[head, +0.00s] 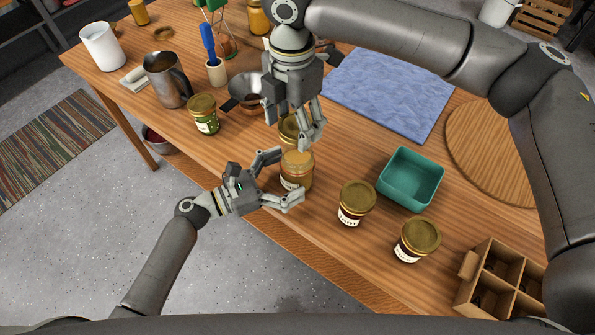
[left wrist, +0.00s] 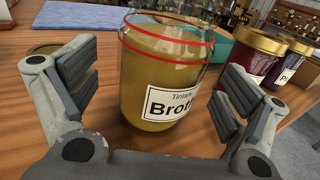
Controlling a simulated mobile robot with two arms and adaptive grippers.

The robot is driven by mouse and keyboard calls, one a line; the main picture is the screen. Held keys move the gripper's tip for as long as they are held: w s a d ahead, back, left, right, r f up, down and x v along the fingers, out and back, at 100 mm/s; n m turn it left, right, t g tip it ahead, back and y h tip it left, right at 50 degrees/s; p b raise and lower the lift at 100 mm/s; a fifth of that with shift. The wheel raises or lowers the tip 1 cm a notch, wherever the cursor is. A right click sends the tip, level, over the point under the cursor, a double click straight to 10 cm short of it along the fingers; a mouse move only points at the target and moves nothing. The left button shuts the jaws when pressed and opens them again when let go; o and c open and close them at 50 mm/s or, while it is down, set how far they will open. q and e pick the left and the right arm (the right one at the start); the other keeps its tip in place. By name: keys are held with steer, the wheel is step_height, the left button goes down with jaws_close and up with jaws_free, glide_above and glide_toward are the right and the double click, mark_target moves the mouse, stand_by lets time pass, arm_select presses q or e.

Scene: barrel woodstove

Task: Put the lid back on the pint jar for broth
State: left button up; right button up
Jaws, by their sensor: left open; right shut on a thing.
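The broth jar (head: 296,170) stands upright near the table's front edge, with no lid on it. In the left wrist view the glass jar (left wrist: 160,75) shows a Broth label, yellow-brown contents and red rings near its open top. My left gripper (head: 282,176) is open, its fingers on either side of the jar. A gold lid (head: 287,130) shows just behind the jar, at the fingers of my right gripper (head: 308,138), which is shut on it. The fingers partly hide the lid, and its height is unclear.
Lidded jars stand to the right (head: 356,203) (head: 419,239) and left (head: 203,114). A teal bin (head: 411,178), divided box (head: 480,262), blue mat (head: 390,92) and round board (head: 490,145) lie right. A gold disc (left wrist: 44,49) shows at left in the wrist view.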

arm_select(q)
steer(key=shift+x, duration=1.2)
steer(key=shift+c, duration=0.4)
steer(key=c, duration=1.5)
arm_select(e)
steer(key=shift+f, duration=2.5)
